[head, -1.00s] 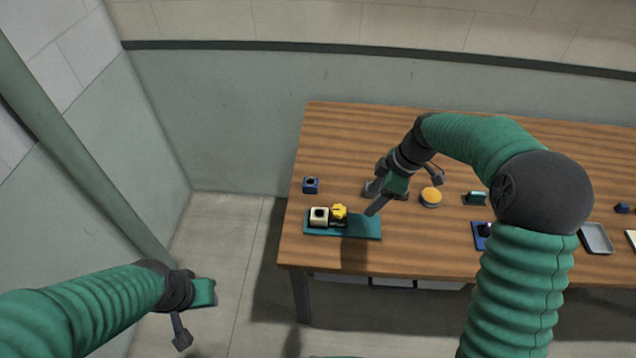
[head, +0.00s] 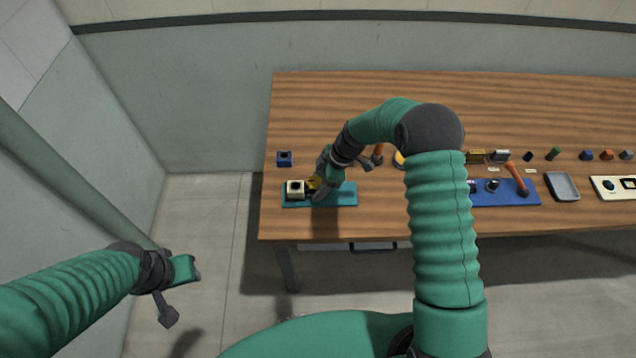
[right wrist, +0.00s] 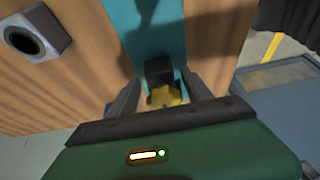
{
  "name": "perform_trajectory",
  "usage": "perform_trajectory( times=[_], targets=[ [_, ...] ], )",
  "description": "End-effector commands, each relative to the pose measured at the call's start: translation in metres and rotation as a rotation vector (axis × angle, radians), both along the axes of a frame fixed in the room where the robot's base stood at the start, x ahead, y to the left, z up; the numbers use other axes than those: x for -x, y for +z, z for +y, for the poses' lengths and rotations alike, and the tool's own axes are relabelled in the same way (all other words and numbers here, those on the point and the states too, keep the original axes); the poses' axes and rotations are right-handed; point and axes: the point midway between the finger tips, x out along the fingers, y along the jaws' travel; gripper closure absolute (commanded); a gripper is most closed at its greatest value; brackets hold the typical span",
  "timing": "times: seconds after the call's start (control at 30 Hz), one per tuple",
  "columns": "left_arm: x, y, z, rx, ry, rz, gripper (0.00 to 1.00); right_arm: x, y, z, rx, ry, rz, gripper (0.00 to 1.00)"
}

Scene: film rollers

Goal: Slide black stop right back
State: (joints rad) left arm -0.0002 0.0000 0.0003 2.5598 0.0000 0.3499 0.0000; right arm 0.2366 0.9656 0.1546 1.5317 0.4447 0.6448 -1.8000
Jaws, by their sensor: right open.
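A teal base plate (head: 340,197) lies near the left front of the table. In the right wrist view, a black block (right wrist: 158,70), seemingly the stop, stands on the teal strip (right wrist: 155,35) right by the yellow piece (right wrist: 165,96). My right gripper (head: 322,190) is open over the plate, its fingers either side of the yellow piece; contact cannot be told. My left gripper (head: 177,294) is open and empty, off the table's left side.
To the right are a blue board (head: 510,198) with an orange-handled tool, a grey tray (head: 562,186) and several small coloured pieces. The back of the table is clear.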

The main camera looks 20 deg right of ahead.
Motion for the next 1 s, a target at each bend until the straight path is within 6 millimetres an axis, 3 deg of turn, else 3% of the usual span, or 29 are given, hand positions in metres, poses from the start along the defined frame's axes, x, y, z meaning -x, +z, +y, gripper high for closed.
perform_trajectory(
  times=[0.3, 0.73, 1.0],
  targets=[
    [0.0001, 0.0002, 0.0002, 0.0, 0.001, 0.0, 0.64, -0.0014, -0.0048, 0.0017, 0.0, -0.001, 0.0, 0.43],
    [0.0001, 0.0002, 0.0001, 0.0, 0.0, 0.0, 0.64, -0.0016, -0.004, 0.0012, 0.0, -0.001, -0.001, 0.99],
    [0.0001, 0.0003, 0.0001, 0.0, 0.0, 0.0, 0.64, -0.0024, -0.0037, 0.001, 0.001, -0.003, -0.002, 1.0]
  ],
)
